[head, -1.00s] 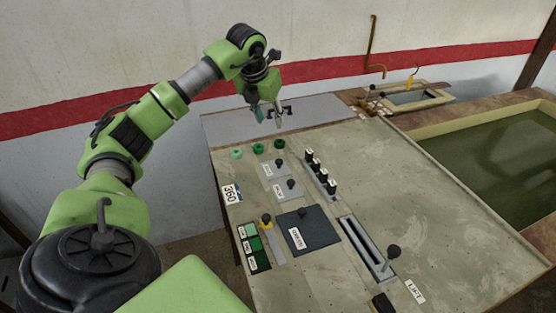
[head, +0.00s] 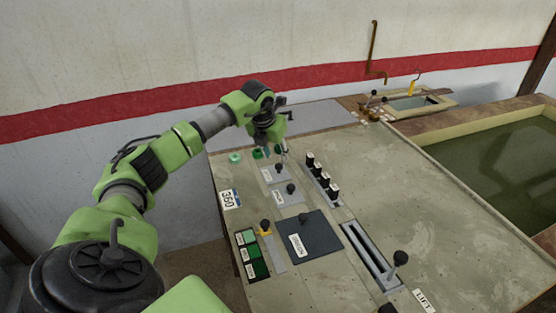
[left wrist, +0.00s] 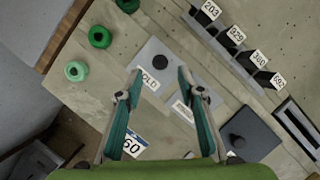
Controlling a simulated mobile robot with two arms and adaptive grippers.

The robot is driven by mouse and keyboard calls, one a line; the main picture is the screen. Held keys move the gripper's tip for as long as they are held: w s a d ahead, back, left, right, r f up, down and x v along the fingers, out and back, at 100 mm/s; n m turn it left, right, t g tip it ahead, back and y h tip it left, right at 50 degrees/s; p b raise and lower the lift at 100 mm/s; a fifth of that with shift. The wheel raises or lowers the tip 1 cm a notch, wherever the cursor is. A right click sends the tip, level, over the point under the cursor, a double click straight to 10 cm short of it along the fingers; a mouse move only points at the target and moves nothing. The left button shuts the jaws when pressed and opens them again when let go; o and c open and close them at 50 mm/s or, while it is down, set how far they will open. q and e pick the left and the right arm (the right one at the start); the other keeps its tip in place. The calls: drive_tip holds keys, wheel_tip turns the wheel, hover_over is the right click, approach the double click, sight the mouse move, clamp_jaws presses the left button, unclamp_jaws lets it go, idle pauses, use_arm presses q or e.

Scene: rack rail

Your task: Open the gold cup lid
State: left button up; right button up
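The gold cup lid (head: 276,178) is a small grey plate with a black knob, on the console top near the green rings. In the left wrist view, this lid (left wrist: 150,85) carries a partly covered label reading "OLD", and its knob (left wrist: 159,62) lies just beyond the fingertips. My left gripper (head: 277,153) is above the far part of the console, pointing down near the lid. In the left wrist view its two teal fingers (left wrist: 159,73) are apart with nothing between them. My right gripper is not in view.
A similar labelled plate (head: 288,196) lies beside the lid. A larger dark plate (head: 314,235) with a knob is nearer. Several black numbered pieces (head: 322,178) stand in a row at the right. A slotted lever (head: 400,259) stands farther right. Green rings (left wrist: 99,37) lie alongside.

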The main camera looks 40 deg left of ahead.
sight(278, 165)
use_arm(q)
drive_tip(key=p+x, duration=0.1)
drive_tip(key=x, duration=0.4)
drive_tip(key=shift+w+f, duration=0.1)
drive_tip(key=shift+f, duration=0.25)
clamp_jaws()
drive_tip(key=shift+a, duration=0.15)
drive_tip(key=s+a, duration=0.1)
drive_tip(key=s, duration=0.1)
drive_tip(key=s+a, duration=0.1)
drive_tip(key=s, duration=0.1)
drive_tip(key=s+a+b, duration=0.1)
drive_tip(key=s, duration=0.2)
drive_tip(key=shift+a+r, duration=0.1)
drive_tip(key=shift+a, duration=0.15)
drive_tip(key=shift+w+d, duration=0.35)
drive_tip(key=shift+w, duration=0.25)
drive_tip(key=shift+c, duration=1.1)
unclamp_jaws()
drive_tip(key=shift+o, duration=1.1)
drive_tip(key=shift+s+a, duration=0.1)
drive_tip(key=shift+s, duration=0.1)
